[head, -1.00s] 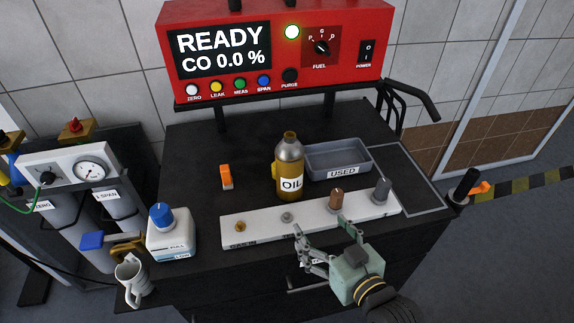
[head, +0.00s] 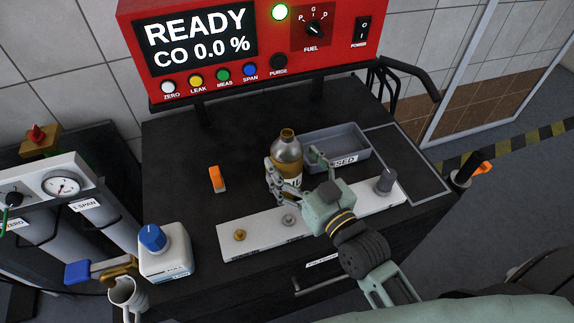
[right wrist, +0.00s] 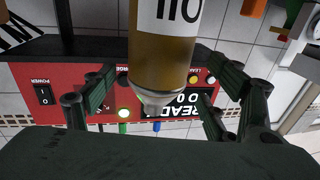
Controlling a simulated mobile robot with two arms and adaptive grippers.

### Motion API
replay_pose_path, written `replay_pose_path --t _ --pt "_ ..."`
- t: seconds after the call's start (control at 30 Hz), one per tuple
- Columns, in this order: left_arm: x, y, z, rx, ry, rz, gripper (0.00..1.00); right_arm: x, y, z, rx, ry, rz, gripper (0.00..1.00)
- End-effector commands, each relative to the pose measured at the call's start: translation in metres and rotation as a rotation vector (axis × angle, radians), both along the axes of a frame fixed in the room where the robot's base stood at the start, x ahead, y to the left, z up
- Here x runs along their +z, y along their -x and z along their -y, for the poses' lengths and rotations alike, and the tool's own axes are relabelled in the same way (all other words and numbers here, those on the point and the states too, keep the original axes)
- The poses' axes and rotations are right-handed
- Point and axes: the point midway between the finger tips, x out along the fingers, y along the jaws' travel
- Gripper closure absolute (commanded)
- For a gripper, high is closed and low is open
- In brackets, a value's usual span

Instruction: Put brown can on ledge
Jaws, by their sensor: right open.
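The brown can (head: 286,148) is the amber-brown oil container with a grey shoulder and brown neck. It stands upright on the black bench top behind a long white raised strip (head: 262,237), which may be the ledge. My right gripper (head: 292,160) is open, with one finger at each side of the can. In the right wrist view the can (right wrist: 165,55) appears upside down between the spread fingers, with a gap at each side. My left gripper is not in view.
A grey "USED" tray (head: 352,140) stands close right of the can. An orange block (head: 217,179) lies to its left. The strip bears a brass fitting (head: 239,235), a silver fitting (head: 289,219) and a grey cylinder (head: 385,181). A white blue-capped bottle (head: 165,258) stands at left.

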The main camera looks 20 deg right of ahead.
Motion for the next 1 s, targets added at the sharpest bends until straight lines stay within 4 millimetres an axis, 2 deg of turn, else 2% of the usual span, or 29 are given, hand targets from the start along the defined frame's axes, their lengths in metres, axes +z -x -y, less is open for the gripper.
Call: replay_pose_path --t 0.1,0.2,0.4,0.53,1.0 --pt "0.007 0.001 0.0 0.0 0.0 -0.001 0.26 0.002 -0.02 -0.002 0.0 0.0 0.002 0.21" --pt "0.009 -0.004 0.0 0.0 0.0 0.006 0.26 0.0 -0.03 -0.005 0.0 0.0 0.001 0.21" --pt "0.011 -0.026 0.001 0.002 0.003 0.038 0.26 -0.001 -0.035 -0.006 0.0 0.0 -0.001 0.21" --pt "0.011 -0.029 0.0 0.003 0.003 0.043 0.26 -0.001 -0.035 -0.006 0.0 0.0 -0.001 0.22" --pt "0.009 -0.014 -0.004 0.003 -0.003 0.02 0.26 -0.001 -0.035 -0.006 0.0 0.001 0.0 0.63"
